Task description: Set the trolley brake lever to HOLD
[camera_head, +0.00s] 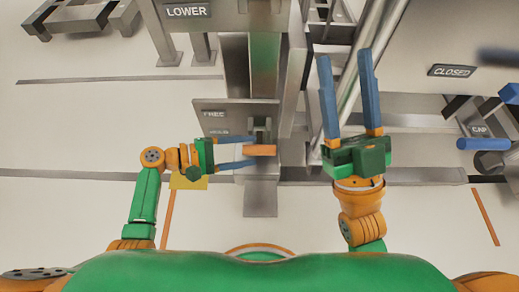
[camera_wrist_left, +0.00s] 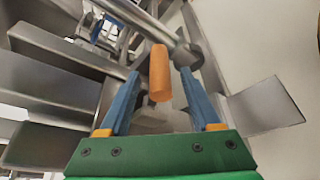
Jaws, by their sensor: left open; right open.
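The brake lever has an orange handle (camera_head: 260,150) in front of a grey post, beside a plate with a FREE label (camera_head: 214,114) and a second label too blurred to read. My left gripper (camera_head: 252,151) is open, its blue fingers pointing right, one on each side of the handle. In the left wrist view the orange handle (camera_wrist_left: 159,72) stands between the open fingertips, with a gap visible on both sides. Whether either finger touches it I cannot tell. My right gripper (camera_head: 345,57) is open and empty, fingers pointing up the picture, to the right of the lever.
A LOWER sign (camera_head: 187,11) is on the frame at the top. A CLOSED sign (camera_head: 452,71) and a CAP label (camera_head: 480,130) are at the right. Metal posts and rails (camera_head: 295,70) fill the middle. Pale floor (camera_head: 90,120) lies open at the left.

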